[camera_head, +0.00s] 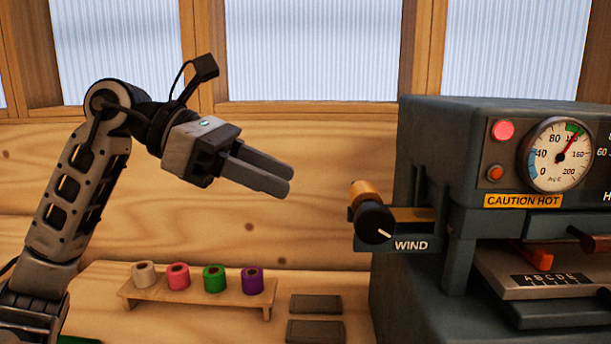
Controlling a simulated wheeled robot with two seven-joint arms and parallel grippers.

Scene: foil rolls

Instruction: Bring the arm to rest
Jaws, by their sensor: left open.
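My left gripper (277,174) is raised in the air in the camera_head view, left of the middle. Its arm comes in from the left, and its two grey fingers point right and slightly down. The fingers are apart and nothing is between them. It hangs above the wooden rack (200,297) and left of the machine, touching neither. My right gripper is not in view.
Cream (144,274), pink (178,276), green (215,279) and purple (253,281) foil rolls stand on the rack. Two dark flat blocks (316,304) lie beside it. A dark machine (420,280) with a WIND knob (374,222), gold roll (362,190) and gauge (557,154) fills the right.

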